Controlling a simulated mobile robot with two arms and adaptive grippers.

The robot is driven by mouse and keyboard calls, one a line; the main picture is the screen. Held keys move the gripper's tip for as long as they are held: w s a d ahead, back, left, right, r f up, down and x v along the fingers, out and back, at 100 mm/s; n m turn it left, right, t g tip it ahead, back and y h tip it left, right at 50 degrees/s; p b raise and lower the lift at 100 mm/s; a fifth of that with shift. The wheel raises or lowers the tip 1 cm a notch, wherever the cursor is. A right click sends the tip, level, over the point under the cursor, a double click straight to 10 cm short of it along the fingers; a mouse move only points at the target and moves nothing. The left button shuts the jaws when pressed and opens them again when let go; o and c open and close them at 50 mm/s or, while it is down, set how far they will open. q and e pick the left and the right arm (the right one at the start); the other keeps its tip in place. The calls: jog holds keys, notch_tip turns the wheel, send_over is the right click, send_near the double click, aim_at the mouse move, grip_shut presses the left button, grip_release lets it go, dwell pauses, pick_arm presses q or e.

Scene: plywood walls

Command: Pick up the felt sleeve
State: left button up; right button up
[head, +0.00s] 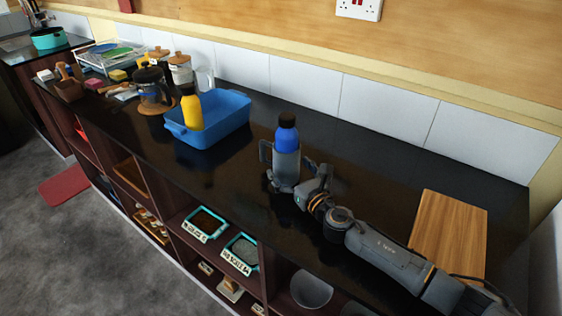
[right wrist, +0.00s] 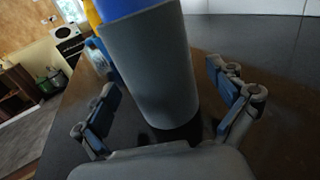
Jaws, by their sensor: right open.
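The grey felt sleeve (head: 286,167) is around the lower part of a blue bottle (head: 287,138) with a dark cap, upright on the dark counter. My right gripper (head: 289,162) is open, with one finger on each side of the sleeve. In the right wrist view the sleeve (right wrist: 152,70) stands between the two spread fingers (right wrist: 163,88), with a gap to the right finger. My left gripper is not in view.
A blue tub (head: 228,121) stands to the left, with a yellow bottle (head: 191,110) at its near left side. A wooden board (head: 449,232) lies at the right. A coffee press (head: 150,88) and jars stand farther left. The counter behind the sleeve is clear.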

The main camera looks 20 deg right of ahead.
jog(key=shift+x, duration=1.2)
jog(key=c, duration=1.3)
jog(key=shift+r, duration=0.15)
